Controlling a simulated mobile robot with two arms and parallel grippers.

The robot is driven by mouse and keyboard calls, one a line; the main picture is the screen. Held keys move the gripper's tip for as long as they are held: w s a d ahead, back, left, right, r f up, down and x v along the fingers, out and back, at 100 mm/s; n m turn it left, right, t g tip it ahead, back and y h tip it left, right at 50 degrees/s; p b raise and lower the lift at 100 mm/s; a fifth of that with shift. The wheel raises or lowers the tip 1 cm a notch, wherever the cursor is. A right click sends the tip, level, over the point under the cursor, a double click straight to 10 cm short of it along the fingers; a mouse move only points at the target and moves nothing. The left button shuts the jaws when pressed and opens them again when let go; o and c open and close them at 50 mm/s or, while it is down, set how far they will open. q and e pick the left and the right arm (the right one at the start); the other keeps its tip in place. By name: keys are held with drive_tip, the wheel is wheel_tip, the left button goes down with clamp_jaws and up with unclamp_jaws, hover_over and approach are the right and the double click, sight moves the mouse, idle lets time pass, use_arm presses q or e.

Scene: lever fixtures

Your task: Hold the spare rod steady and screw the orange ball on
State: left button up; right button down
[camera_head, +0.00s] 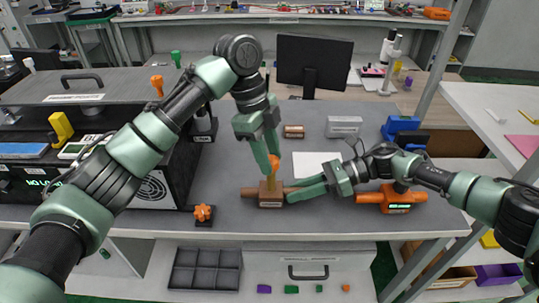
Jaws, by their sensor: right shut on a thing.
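A brown block (270,201) with a small label sits on the grey bench, and a short upright rod (271,184) stands at it. The orange ball (273,160) is at the rod's top; I cannot tell whether it touches the rod. My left gripper (271,163) comes down from above, its fingers apart on either side of the ball. My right gripper (287,191) reaches in from the right, low beside the block, shut on the rod. Its fingertips partly hide the contact.
An orange knob on a dark base (203,213) lies left of the block. A black equipment box (155,185) is at left. A white sheet (315,163) and a brown cylinder (293,131) lie behind.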

sight(273, 158)
use_arm(q)
drive_tip(key=o, duration=0.4)
drive_tip(key=shift+r, duration=0.15)
drive_tip(key=shift+r, duration=1.4)
